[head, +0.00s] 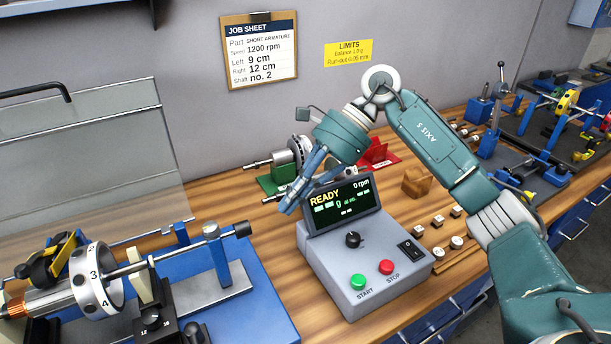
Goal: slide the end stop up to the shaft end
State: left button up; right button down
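The steel shaft (180,257) runs from the rotor's numbered white disc (90,280) toward the post's upper part. I cannot tell whether the shaft end touches it. My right gripper (287,210) points down and left beside the display, to the right of the end stop and apart from it. Its slim fingers overlap in this view, so their opening is unclear. My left gripper is not in view.
A grey control box (365,285) with a READY display stands right of the machine. A raised clear guard (85,150) is behind the rotor. A green stand (272,184) and a red stand (378,154) are at the back. Small blocks lie on the right of the bench.

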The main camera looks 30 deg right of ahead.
jog(key=a+p, duration=0.1)
jog(key=a, duration=0.1)
jog(key=a+f+p, duration=0.1)
jog(key=a, duration=0.2)
jog(key=shift+s+a+f, duration=0.1)
jog(key=shift+a+b, duration=0.6)
jog(key=shift+b, duration=0.2)
